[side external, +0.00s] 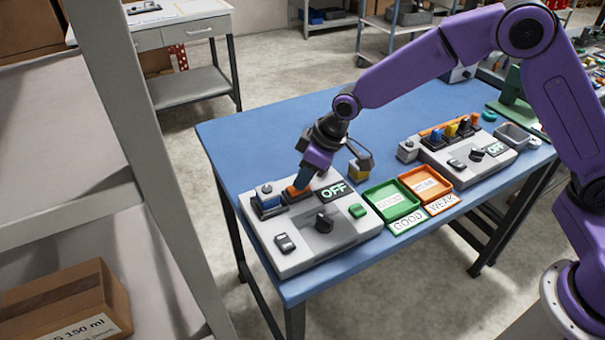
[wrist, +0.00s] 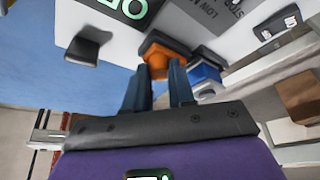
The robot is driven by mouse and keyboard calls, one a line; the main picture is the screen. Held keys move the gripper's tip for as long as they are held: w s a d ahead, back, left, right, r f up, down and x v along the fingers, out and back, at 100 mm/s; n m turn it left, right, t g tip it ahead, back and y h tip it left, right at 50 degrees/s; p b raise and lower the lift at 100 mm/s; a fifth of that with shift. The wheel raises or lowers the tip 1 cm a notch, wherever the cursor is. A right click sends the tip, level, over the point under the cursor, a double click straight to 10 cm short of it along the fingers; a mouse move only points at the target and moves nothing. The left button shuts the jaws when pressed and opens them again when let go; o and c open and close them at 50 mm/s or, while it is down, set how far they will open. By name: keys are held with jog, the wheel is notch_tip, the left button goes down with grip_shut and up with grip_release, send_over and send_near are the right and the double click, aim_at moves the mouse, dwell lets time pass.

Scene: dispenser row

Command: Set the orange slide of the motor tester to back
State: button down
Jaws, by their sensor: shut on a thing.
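The motor tester (side external: 310,245) is a light grey box on the blue table, at the left in the side view. Its orange slide (side external: 296,192) sits in a dark slot next to a blue slide (side external: 268,202). My gripper (side external: 302,182) reaches down onto the orange slide, and its fingers partly hide it. In the wrist view the two dark fingers of my gripper (wrist: 162,75) are close together on the orange slide (wrist: 165,55). The blue slide (wrist: 204,75) is just to the right there. A lit sign on the tester reads OFF (side external: 334,190).
A green tray (side external: 389,216) and an orange tray (side external: 440,196), with GOOD and WEAK labels, lie right of the tester. A second grey device (side external: 470,165) with several coloured parts stands farther right. A grey shelf upright (side external: 140,140) stands left of the table.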

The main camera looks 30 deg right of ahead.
jog(key=c, duration=1.2)
grip_release()
jog(key=shift+d, duration=0.25)
jog(key=v, duration=1.7)
jog(key=shift+r, duration=0.2)
jog(key=shift+s, duration=0.1)
jog(key=s+d+f+n+g+h, duration=0.1)
jog(key=s+d+f, duration=0.1)
jog(key=s+d, duration=0.3)
jog(key=s+d+f+n+g+h, duration=0.1)
jog(key=s+d, duration=0.4)
jog(key=s, duration=0.8)
jog(key=s+d+f+n+g, duration=0.1)
jog(key=s+d+f, duration=0.2)
jog(key=s, duration=0.7)
jog(key=shift+d+f+n+h, duration=0.15)
jog(key=shift+d+h, duration=0.05)
jog(key=shift+d, duration=0.35)
jog(key=shift+d+f+n+h, duration=0.15)
jog(key=shift+d+f+h, duration=0.05)
jog(key=shift+d, duration=0.35)
